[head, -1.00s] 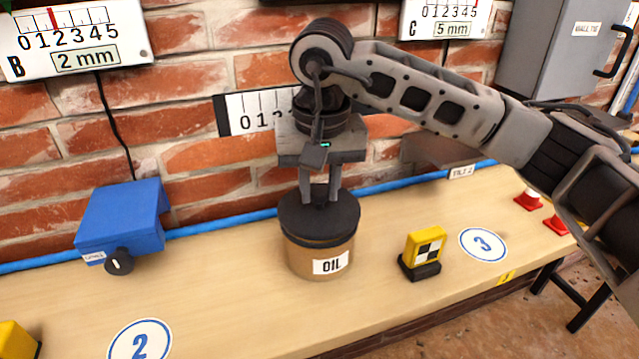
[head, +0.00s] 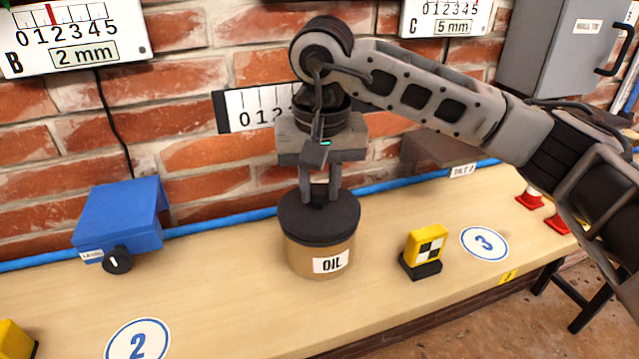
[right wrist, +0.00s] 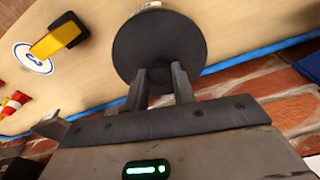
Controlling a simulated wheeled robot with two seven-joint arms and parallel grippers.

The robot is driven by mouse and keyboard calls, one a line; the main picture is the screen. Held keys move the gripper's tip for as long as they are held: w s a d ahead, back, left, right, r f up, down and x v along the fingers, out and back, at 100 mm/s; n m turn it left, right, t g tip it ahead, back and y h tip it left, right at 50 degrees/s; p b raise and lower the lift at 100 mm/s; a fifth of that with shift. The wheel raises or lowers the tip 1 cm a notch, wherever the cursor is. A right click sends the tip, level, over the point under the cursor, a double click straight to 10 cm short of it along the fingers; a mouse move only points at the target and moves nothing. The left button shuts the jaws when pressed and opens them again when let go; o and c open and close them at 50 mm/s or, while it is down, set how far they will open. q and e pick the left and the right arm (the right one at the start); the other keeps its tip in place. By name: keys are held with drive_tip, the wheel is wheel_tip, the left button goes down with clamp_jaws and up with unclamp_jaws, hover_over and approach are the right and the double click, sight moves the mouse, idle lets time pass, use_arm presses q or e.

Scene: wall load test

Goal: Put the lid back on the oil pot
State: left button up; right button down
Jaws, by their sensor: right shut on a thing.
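The oil pot (head: 318,262) is a tan round pot labelled OIL, upright on the wooden bench. Its dark grey lid (head: 340,218) sits level over the pot's top, and I see no clear gap between them in the head view. My right gripper (head: 319,198) points straight down and is shut on the lid's knob, which the fingers mostly hide. In the right wrist view the fingers (right wrist: 162,75) reach down to the round dark lid (right wrist: 160,40), which hides the pot. My left gripper is not in view.
A blue box (head: 120,220) with a black knob stands left of the pot. A yellow marker block (head: 426,245) on a black base stands close on the right. A blue pipe (head: 220,227) runs along the brick wall. The bench in front of the pot is clear.

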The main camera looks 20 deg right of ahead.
drive_tip(key=c, duration=0.6)
unclamp_jaws()
drive_tip(key=shift+r, duration=0.1)
drive_tip(key=shift+r+p, duration=2.25)
drive_tip(key=shift+r, duration=1.2)
clamp_jaws()
